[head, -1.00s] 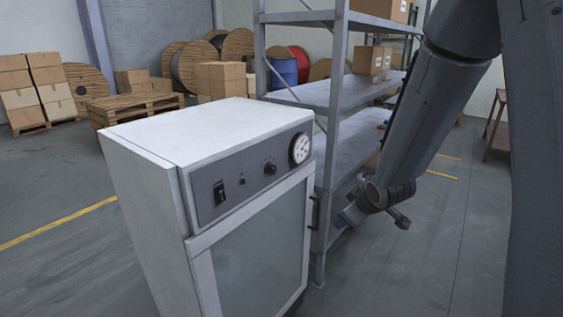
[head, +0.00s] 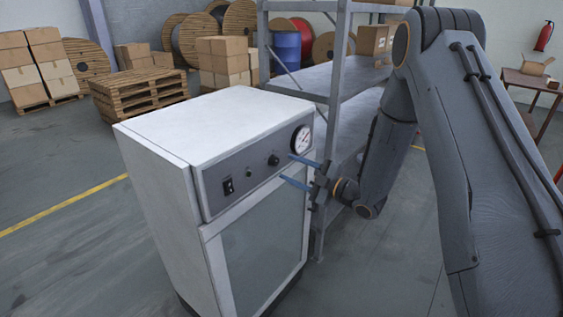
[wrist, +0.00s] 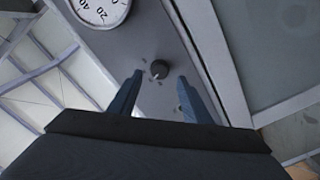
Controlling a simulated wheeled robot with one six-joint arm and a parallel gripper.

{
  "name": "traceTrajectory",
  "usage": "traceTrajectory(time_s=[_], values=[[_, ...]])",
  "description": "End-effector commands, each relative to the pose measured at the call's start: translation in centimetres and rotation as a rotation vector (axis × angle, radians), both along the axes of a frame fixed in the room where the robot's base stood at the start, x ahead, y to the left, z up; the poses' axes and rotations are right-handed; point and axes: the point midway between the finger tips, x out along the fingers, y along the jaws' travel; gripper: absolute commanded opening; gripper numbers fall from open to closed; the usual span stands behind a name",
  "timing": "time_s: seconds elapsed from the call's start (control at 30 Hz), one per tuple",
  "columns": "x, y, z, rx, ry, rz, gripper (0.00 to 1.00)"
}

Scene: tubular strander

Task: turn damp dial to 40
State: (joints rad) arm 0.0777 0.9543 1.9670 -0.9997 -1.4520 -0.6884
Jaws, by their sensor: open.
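The damp dial looks to be the black knob (head: 273,160) on the grey control panel of the white cabinet, just left of the round gauge. In the wrist view the knob (wrist: 159,69) lies beyond and between the two blue fingers, with a light mark on its rim. Its scale numbers are too small to read. My gripper (head: 298,171) is open and empty, its fingers pointing left at the panel near the knob. In the wrist view my gripper (wrist: 160,95) straddles the line to the knob; I cannot tell the remaining gap.
The white cabinet (head: 215,120) carries a round gauge (head: 301,139), a rocker switch (head: 228,186) and a small indicator (head: 250,173). The gauge also shows in the wrist view (wrist: 100,10). A metal shelf rack (head: 335,110) stands close behind my gripper. Floor (head: 60,250) left of the cabinet is clear.

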Motion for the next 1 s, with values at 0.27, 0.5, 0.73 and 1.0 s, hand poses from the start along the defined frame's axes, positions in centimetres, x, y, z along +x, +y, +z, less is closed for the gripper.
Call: traceTrajectory(time_s=[0.27, 0.5, 0.73, 1.0], values=[[2.2, 3.0, 0.1, -0.001, 0.000, 0.001, 0.44], [2.9, 3.5, 0.0, 0.000, 0.002, -0.003, 0.44], [2.8, 3.5, 0.0, 0.000, 0.002, -0.003, 0.32], [2.8, 3.5, 0.0, 0.000, 0.002, -0.003, 0.03]])
